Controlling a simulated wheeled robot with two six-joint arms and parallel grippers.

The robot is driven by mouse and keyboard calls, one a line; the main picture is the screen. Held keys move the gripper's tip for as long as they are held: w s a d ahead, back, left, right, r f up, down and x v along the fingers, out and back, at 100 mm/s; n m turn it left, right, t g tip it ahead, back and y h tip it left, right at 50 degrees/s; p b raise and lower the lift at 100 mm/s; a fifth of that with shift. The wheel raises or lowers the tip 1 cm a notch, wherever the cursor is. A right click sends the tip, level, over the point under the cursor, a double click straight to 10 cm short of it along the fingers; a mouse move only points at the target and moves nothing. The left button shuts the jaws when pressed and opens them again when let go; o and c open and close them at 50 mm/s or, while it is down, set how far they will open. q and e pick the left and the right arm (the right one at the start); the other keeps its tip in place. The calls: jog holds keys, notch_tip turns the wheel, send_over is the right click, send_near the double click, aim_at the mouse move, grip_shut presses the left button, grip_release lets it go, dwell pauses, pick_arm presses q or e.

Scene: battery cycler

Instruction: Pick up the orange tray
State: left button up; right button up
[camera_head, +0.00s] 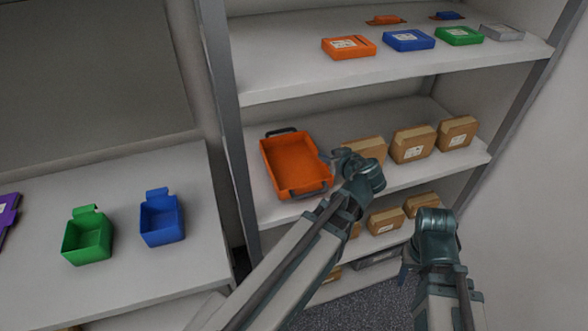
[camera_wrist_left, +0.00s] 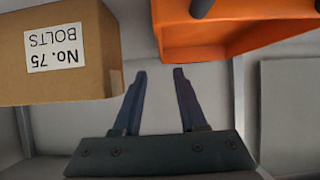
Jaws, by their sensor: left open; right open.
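The orange tray (camera_head: 291,162) lies on the middle shelf at its left end, empty, with a dark handle at the back and another at the front. My left gripper (camera_head: 343,158) is beside the tray's right side in the head view, apart from it. In the left wrist view, the open, empty left gripper (camera_wrist_left: 160,80) points at the gap between a cardboard box and the orange tray (camera_wrist_left: 205,42), part of whose dark handle shows at the top. My right gripper (camera_head: 408,270) is low at the right, in front of the lower shelves; its fingers are mostly hidden.
Cardboard boxes (camera_head: 412,144) stand right of the tray; one labelled No. 75 bolts (camera_wrist_left: 60,55) is close to my left gripper. Orange, blue and green cases sit on the top shelf (camera_head: 290,75). Green (camera_head: 88,238) and blue (camera_head: 161,218) bins stand on the left table (camera_head: 120,275).

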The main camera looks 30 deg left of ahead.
pick_arm(q)
jog(key=shift+b+x, duration=0.6)
jog(key=shift+x, duration=1.3)
jog(key=w+a+f+b, duration=0.2)
jog(key=f+b, duration=0.1)
jog(key=shift+w+a+f, duration=0.15)
jog(key=shift+a+f, duration=0.05)
jog(key=shift+a, duration=0.1)
jog(key=shift+w+a, duration=0.15)
jog(key=shift+a, duration=0.1)
grip_shut()
